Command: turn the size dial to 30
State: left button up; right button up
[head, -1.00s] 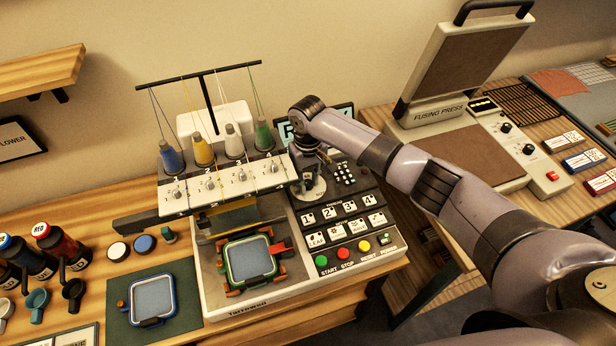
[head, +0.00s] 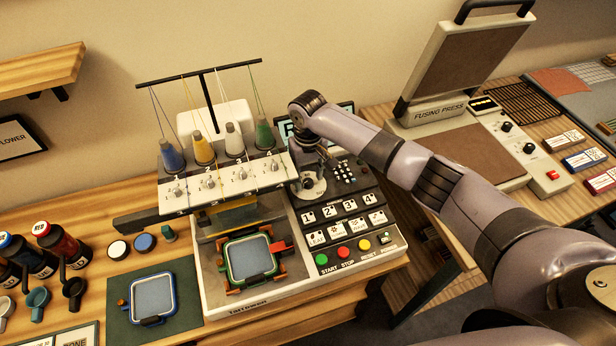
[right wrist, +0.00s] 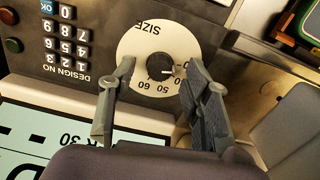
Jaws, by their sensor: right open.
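The size dial shows in the right wrist view as a round white plate (right wrist: 132,47) marked SIZE, with a small dark knob (right wrist: 157,66) at its middle. A white pointer on the knob points to the right side of the picture, towards the numbers near 40 and 30; the exact mark is hard to read. My right gripper (right wrist: 158,68) is open, with one finger on each side of the knob and gaps visible between. In the head view my right gripper (head: 312,184) stands over the dial on the embroidery machine's panel and hides most of it. My left gripper is not in view.
The number keypad (head: 345,172) is right of the gripper, with several white buttons (head: 346,205) and coloured buttons (head: 344,253) in front. The machine's screen (right wrist: 80,140) lies close to the fingers. Thread cones and the needle head (head: 225,185) stand at the left.

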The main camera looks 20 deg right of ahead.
aim_at(308, 182)
notch_tip(308, 182, up, 11)
dwell(0.3)
jog(key=shift+s+f, duration=0.1)
dwell(0.4)
